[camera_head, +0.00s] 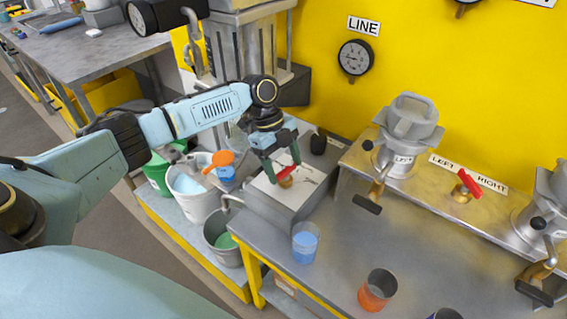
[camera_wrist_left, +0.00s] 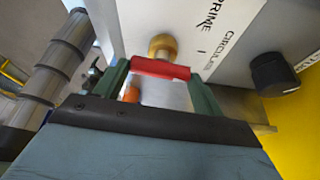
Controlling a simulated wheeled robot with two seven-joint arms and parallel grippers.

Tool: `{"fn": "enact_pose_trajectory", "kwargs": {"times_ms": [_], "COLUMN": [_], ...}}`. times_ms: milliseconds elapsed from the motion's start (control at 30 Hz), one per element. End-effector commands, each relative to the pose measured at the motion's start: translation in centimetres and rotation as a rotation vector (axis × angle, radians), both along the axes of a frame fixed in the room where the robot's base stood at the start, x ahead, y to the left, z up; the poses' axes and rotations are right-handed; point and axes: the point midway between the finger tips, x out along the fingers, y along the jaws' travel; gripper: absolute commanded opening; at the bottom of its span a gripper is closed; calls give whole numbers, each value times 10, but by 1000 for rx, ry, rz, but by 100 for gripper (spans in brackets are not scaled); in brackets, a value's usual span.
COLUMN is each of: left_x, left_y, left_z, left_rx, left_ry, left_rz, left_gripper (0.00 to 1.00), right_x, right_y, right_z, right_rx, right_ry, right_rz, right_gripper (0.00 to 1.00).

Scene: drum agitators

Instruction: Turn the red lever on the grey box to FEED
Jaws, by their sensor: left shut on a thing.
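The grey box (camera_head: 265,208) stands at the left end of the steel table, with a pale top face. On that face is the red lever (camera_head: 286,172) on a brass hub. My left gripper (camera_head: 282,164) reaches down from above and is shut on the red lever. In the left wrist view the red lever (camera_wrist_left: 160,69) lies crosswise between the two green fingers, below the brass hub (camera_wrist_left: 162,45). The words PRIME and part of CIRCULATE show to the right of the hub. I cannot read a FEED mark. My right gripper is not in view.
A black knob (camera_head: 318,140) sits beside the lever, near the box's far edge. A cup of blue liquid (camera_head: 305,242) stands right of the box, an orange cup (camera_head: 377,290) farther right. A white bucket (camera_head: 195,200) stands left. Another red lever (camera_head: 468,183) is on the shelf.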

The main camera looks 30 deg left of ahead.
Motion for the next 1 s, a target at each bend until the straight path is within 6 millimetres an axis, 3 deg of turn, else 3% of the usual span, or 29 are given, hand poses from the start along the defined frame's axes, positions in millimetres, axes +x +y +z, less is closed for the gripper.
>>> {"fn": "enact_pose_trajectory", "kwargs": {"times_ms": [600,1000], "left_x": [3,4], "left_y": [-1,-1], "left_z": [0,1], "left_rx": [-1,2], "left_ry": [0,-1], "left_rz": [-495,-665], "left_gripper": [46,46], "right_x": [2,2], "right_y": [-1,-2], "right_z": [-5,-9], "right_rx": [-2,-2], "right_ry": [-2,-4], "right_rz": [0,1], "right_gripper": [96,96]}}
